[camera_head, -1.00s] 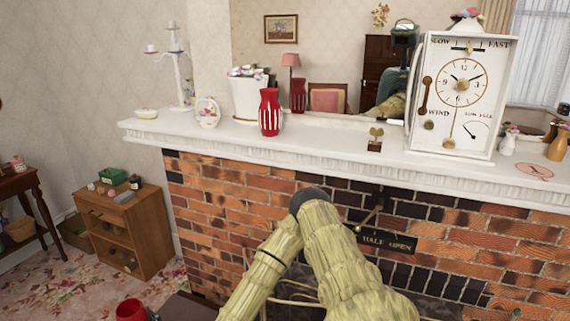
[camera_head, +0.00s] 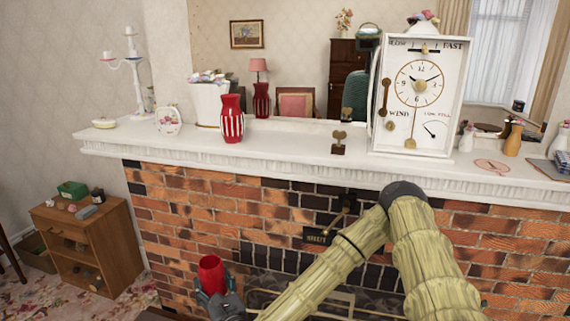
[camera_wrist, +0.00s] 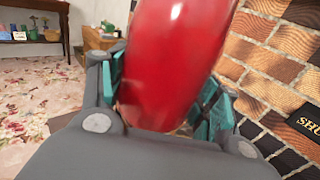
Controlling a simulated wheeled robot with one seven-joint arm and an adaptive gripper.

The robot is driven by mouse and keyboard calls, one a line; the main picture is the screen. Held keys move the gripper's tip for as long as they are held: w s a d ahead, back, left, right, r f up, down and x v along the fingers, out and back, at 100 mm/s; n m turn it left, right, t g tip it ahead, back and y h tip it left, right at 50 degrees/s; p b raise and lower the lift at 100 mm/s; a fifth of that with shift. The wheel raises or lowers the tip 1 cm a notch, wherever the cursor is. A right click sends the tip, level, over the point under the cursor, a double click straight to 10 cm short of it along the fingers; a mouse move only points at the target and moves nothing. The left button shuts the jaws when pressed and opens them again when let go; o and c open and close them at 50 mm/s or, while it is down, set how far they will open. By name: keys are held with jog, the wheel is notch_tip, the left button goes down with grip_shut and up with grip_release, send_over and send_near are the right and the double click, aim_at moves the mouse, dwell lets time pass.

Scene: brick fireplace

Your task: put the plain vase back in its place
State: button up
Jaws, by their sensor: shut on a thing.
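A plain red vase (camera_head: 211,274) is held by my gripper (camera_head: 213,292), low in front of the brick fireplace and below the mantel shelf. In the wrist view the red vase (camera_wrist: 172,55) fills the middle, between the teal finger pads of my gripper (camera_wrist: 165,85). The vase leans in that view, and its base is hidden by the gripper. A red vase with white stripes (camera_head: 232,120) stands upright on the white mantel shelf (camera_head: 290,143). A flat pinkish round mark (camera_head: 492,166) lies on the shelf right of the clock, with nothing on it.
The large white clock (camera_head: 418,90), a small brass key-like piece (camera_head: 339,142), a white pot (camera_head: 210,103), small vases (camera_head: 513,140) and a floral ornament (camera_head: 168,121) stand on the shelf. A wooden cabinet (camera_head: 85,245) stands at left. A dark sign (camera_head: 322,238) hangs on the bricks.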

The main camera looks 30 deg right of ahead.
jog(key=w+d+r+m+g+h+b, duration=0.1)
jog(key=w+d+r+m+h, duration=0.15)
jog(key=d+r, duration=0.55)
jog(key=w+d+r+m+h, duration=0.1)
jog(key=w+d+r+h, duration=0.25)
jog(key=r, duration=0.95)
jog(key=s+d+r+m+g+h+b, duration=0.1)
jog(key=s+d+r+m+g+h, duration=0.2)
jog(key=d+r, duration=0.5)
jog(key=s+d+r+m+g+h+b, duration=0.15)
jog(key=s+d+r, duration=0.3)
jog(key=r, duration=0.65)
jog(key=shift+t+h, duration=0.25)
jog(key=shift+t, duration=0.2)
jog(key=w+d+p, duration=0.2)
jog(key=w, duration=0.2)
jog(key=w+d+f+p, duration=0.1)
jog(key=w+d+p, duration=0.1)
jog(key=w, duration=0.3)
jog(key=w+d+p, duration=0.2)
jog(key=w, duration=0.3)
jog(key=shift+d+f, duration=0.2)
jog(key=shift+f, duration=0.05)
jog(key=shift+w+d+r+p, duration=0.1)
jog(key=shift+w+d+p, duration=0.15)
jog(key=shift+w+p, duration=0.2)
notch_tip(320, 180, down, 3)
jog(key=shift+w+p, duration=0.1)
jog(key=shift+p, duration=0.8)
jog(key=shift+f, duration=0.4)
